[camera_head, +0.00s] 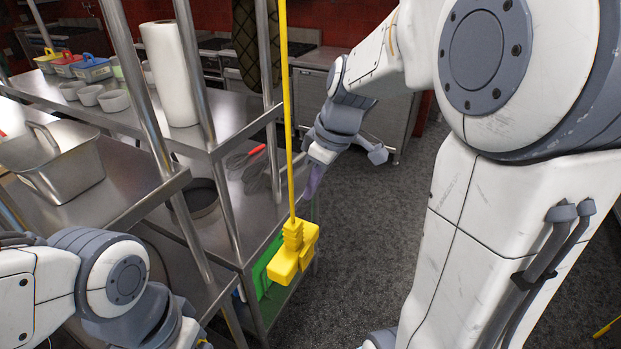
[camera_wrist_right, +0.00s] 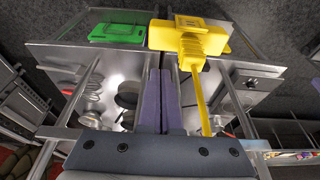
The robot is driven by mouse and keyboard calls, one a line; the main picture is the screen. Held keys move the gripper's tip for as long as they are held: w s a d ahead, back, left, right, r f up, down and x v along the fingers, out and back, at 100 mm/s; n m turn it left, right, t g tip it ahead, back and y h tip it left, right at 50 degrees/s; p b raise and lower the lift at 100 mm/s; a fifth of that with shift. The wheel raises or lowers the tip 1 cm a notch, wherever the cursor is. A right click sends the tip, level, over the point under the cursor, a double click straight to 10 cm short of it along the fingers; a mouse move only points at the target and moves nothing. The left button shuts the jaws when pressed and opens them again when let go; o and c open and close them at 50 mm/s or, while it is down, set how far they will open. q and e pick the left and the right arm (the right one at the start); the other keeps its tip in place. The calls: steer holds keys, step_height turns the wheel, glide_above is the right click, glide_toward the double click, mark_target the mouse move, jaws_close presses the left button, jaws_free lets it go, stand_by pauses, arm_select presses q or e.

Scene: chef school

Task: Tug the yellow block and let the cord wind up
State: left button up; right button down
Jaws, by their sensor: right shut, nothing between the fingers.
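The yellow block (camera_head: 294,252) hangs at the lower end of a straight yellow cord (camera_head: 287,110) in the head view, beside the metal shelf. In the right wrist view the yellow block (camera_wrist_right: 190,42) is at the upper middle, just right of the fingers, with its cord running down to the right. My right gripper (camera_head: 313,185) is behind and above the block, to the right of the cord. Its purple fingers (camera_wrist_right: 157,75) are pressed together with nothing between them, apart from the block. My left arm shows at the lower left, its gripper out of view.
The metal shelf unit (camera_head: 130,200) stands left of the cord, with posts close by. It holds a steel pan (camera_head: 65,165), a paper roll (camera_head: 168,75) and several bowls. A green item (camera_head: 265,268) is low behind the block. Dark floor (camera_head: 360,230) lies open to the right.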

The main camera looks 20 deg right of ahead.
mark_target(305, 229)
steer(key=b+x, duration=0.2)
steer(key=x, duration=0.1)
steer(key=b+x, duration=0.2)
steer(key=x, duration=0.1)
steer(key=s+b+x, duration=0.1)
steer(key=b+x, duration=0.1)
steer(key=x, duration=0.1)
steer(key=shift+w+d+f, duration=0.1)
steer(key=shift+d+f, duration=0.1)
steer(key=shift+f, duration=0.1)
step_height(305, 229, down, 14)
steer(key=b, duration=1.2)
steer(key=shift+b, duration=0.3)
